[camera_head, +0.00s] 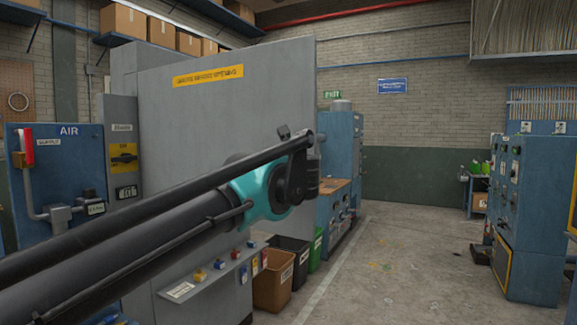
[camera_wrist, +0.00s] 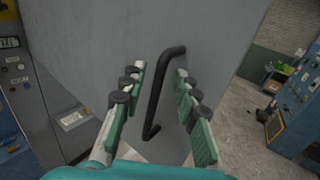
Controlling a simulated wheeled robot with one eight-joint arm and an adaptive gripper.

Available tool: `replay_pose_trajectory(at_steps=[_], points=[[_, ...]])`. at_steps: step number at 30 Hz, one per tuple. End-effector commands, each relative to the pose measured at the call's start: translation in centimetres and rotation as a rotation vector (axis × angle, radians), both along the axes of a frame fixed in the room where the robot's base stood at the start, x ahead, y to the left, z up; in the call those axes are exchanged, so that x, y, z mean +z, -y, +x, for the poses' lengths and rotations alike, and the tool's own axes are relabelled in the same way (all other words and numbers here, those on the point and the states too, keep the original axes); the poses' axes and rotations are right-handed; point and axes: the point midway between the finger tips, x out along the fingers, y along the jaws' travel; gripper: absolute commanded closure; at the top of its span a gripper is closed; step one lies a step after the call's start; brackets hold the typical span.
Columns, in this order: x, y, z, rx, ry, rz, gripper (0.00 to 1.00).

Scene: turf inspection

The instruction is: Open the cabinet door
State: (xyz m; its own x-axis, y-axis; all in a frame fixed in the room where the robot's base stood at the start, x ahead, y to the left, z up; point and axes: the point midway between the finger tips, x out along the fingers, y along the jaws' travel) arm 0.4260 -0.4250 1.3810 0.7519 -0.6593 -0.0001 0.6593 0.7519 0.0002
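The grey cabinet door (camera_head: 230,115) is a large flat panel with a yellow label (camera_head: 208,76) near its top. It fills much of the wrist view (camera_wrist: 110,35). A long black bar handle (camera_wrist: 163,90) stands out from it, tilted in the wrist view. My gripper (camera_wrist: 160,73) is open, with one green-padded finger on each side of the handle. A gap shows on both sides; I cannot tell how deep the handle sits between the fingers. In the head view my arm crosses in front of the door and its fingers cannot be made out.
A blue AIR panel (camera_head: 62,180) stands at the left. Bins, one brown (camera_head: 273,280), stand beside the cabinet. A blue workbench cabinet (camera_head: 334,215) is beyond. Blue control cabinets (camera_head: 530,220) stand at the right. Bare concrete floor (camera_head: 400,270) lies between.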

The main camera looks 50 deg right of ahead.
Motion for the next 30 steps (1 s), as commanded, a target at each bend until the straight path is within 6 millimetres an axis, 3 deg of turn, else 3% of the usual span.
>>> replay_pose_trajectory(at_steps=[12, 30], points=[[0.0, -3.4, -4.2, -0.006, 0.0, 0.0, 0.69], [0.0, -6.7, -7.9, -0.005, 0.0, 0.0, 0.69]])
